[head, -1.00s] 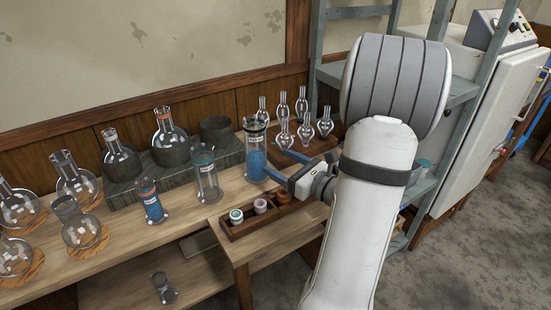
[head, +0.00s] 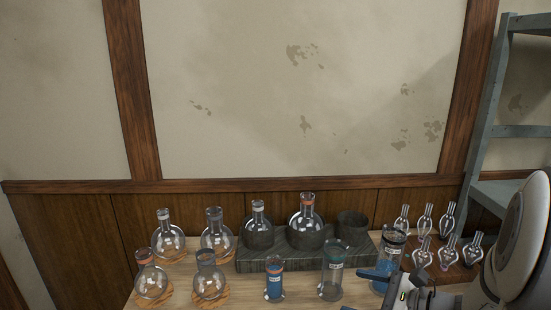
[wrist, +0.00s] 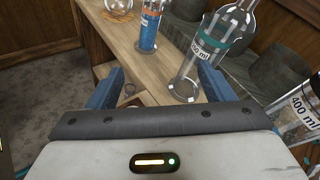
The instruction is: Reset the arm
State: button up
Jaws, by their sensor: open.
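My gripper shows in the wrist view (wrist: 160,82) with its two blue fingers wide apart and nothing between them. In the head view it is at the lower right, partly cut off by the bottom edge. It is beside a tall glass cylinder of blue liquid (head: 390,262), and I cannot tell whether they touch. A clear glass cylinder with a green label (head: 332,272) stands to the left; it also shows beyond the right finger in the wrist view (wrist: 220,42).
A small cylinder of blue liquid (head: 273,280) and several round flasks (head: 210,280) stand on the wooden table. A dark stand (head: 255,262) holds two flasks. Several glass bulbs (head: 447,250) crowd the right, near a grey shelf frame (head: 483,120). The wall above is bare.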

jog(key=s+a+r+n+g+h+p, duration=0.4)
jog(key=s+a+n+g, duration=0.5)
jog(key=n, duration=0.4)
jog(key=s+d+r+n+t+h+p, duration=0.2)
jog(key=s+d+r+n+h+p, duration=0.1)
jog(key=d+r+n+h, duration=0.2)
jog(key=n+h, duration=0.2)
jog(key=n, duration=0.2)
jog(key=shift+r+p, duration=0.3)
